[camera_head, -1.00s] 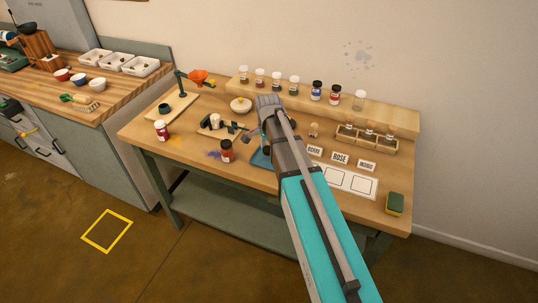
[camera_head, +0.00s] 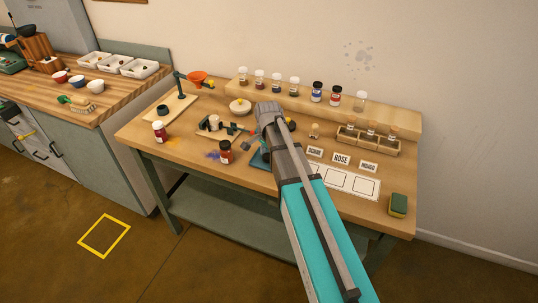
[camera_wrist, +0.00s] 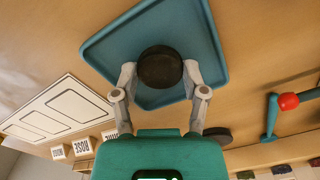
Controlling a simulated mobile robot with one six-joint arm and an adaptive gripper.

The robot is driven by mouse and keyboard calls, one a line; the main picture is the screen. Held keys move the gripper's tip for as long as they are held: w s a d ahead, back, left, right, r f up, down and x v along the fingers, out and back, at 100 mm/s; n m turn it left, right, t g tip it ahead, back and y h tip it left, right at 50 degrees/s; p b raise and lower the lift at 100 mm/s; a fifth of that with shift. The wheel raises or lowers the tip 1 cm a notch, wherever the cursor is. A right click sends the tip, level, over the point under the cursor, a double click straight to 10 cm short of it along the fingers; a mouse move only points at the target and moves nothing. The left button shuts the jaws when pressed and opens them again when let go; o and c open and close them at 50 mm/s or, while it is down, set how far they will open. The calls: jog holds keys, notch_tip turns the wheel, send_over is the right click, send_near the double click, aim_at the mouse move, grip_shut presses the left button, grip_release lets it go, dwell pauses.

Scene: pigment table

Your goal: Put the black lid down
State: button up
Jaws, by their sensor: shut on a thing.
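The black lid (camera_wrist: 160,66) is a dark round disc between my gripper's two fingers. My gripper (camera_wrist: 160,74) is shut on it from both sides in the wrist view. Behind the lid lies a teal square tray (camera_wrist: 110,45) with a raised rim. I cannot tell whether the lid touches the tray. In the head view my arm hides the fingers and the lid, and only part of the teal tray (camera_head: 257,161) shows beside it.
A white card with outlined boxes (camera_head: 361,194) and name signs (camera_head: 341,159) lie right of my arm. A vial rack (camera_head: 378,147) is at the back right. A second dark disc (camera_wrist: 217,134) shows beside my gripper.

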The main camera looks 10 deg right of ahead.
aim_at(268, 157)
jog(key=shift+f, duration=0.15)
jog(key=o, duration=0.7)
jog(key=shift+o, duration=0.2)
jog(key=shift+r, duration=0.2)
notch_tip(268, 157, up, 12)
jog(key=p, duration=1.2)
jog(key=shift+r+p, duration=0.25)
jog(key=shift+p, duration=0.1)
jog(key=shift+s, duration=0.1)
